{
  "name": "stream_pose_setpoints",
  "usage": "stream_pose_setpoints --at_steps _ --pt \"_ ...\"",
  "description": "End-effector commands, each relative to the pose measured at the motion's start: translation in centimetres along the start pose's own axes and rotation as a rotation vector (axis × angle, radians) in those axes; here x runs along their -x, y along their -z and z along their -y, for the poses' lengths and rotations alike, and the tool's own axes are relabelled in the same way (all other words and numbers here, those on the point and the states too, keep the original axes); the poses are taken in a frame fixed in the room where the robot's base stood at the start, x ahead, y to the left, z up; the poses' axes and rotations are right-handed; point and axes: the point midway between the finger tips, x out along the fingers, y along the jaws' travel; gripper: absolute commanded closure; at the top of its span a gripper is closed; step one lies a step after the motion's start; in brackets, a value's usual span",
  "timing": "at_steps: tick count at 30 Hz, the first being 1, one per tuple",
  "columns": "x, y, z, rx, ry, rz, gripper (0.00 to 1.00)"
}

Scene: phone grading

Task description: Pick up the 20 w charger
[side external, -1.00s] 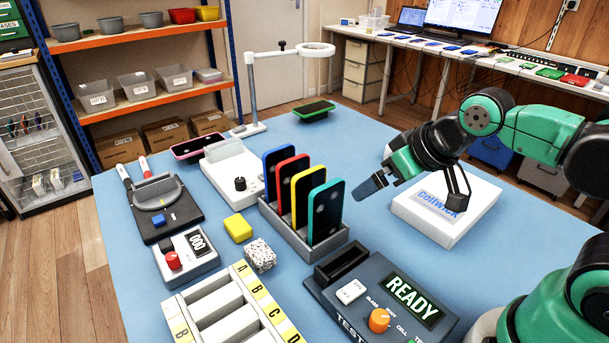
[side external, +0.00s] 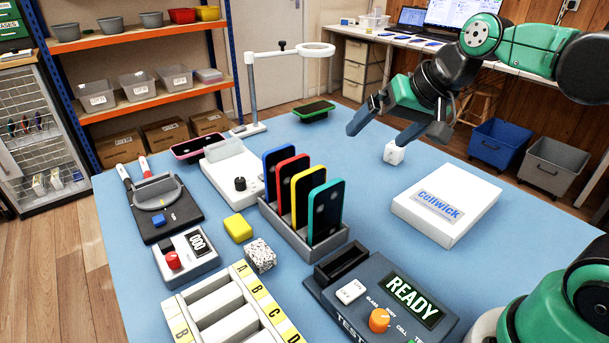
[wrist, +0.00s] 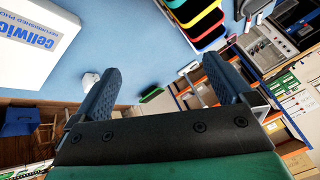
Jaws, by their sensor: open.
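A small white cube-shaped charger (side external: 394,153) sits on the blue table, behind and left of the Cellwick box. It also shows in the wrist view (wrist: 90,79), just left of my left-hand finger there. My gripper (side external: 379,131) is open and empty, with its two dark fingers apart in the air above and around the charger's left side. The fingers do not touch the charger as far as I can see.
A white Cellwick box (side external: 446,205) lies near the charger. A grey rack (side external: 285,227) holds several upright phones to the left. A dark tester reading READY (side external: 370,292) stands in front. A magnifier lamp (side external: 252,92) stands behind. Blue table around the charger is clear.

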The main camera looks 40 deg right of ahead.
Motion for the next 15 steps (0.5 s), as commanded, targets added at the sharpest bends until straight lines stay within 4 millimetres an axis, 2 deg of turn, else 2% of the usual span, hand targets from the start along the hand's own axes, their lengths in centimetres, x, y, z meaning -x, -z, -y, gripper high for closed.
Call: stream_pose_setpoints --at_steps 5,8,11,15 --pt "-1.2 4.1 -1.3 -0.501 0.069 0.019 0.0" --pt "-2.1 7.2 -2.9 -0.865 0.135 0.035 0.0" --pt "-3.1 10.6 -5.5 -1.261 0.225 0.061 0.0" --pt "-4.0 14.7 -10.3 -1.77 0.382 0.119 0.0"
